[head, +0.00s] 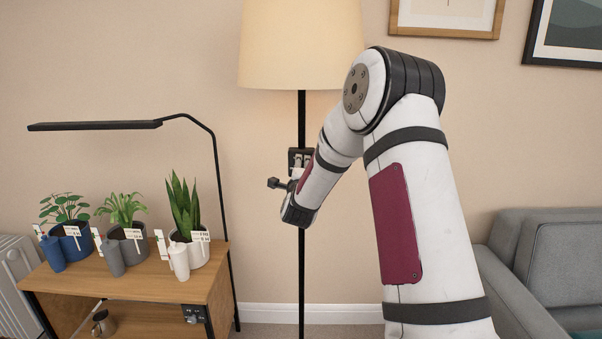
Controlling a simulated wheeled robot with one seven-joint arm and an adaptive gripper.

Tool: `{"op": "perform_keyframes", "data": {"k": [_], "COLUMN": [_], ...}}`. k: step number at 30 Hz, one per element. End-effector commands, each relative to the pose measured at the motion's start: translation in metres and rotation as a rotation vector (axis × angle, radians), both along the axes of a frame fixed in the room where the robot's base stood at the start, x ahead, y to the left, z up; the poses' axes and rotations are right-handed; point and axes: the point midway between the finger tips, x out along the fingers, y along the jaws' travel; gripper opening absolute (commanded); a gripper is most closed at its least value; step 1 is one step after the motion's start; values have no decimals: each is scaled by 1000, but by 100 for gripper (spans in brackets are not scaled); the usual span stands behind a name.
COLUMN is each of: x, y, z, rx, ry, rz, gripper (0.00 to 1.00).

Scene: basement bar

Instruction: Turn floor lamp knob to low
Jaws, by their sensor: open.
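The floor lamp has a cream shade (301,45) at the top centre and a thin black pole (302,260). A small dark control box (299,155) with light-coloured parts sits on the pole; it looks like the knob's place, but the knob's setting is too small to read. My gripper (290,187) is at the end of my arm, just below the box in the picture. It is open, though my wrist hides most of its fingers. I cannot tell whether it touches the box or the knob.
A wooden stand (130,285) on the left holds several potted plants and small bottles. A black desk-style lamp (95,126) arches over them. A similar control box (192,313) is on the stand's front. A grey sofa (550,262) stands at right.

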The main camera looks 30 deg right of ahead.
Motion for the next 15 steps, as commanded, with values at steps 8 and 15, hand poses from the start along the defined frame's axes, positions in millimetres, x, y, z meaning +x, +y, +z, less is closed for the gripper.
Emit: {"op": "perform_keyframes", "data": {"k": [8,15], "x": [-26,-67], "y": [18,46], "z": [0,0], "rx": [-1,0], "ry": [2,2], "rz": [2,2], "gripper": [48,48]}}
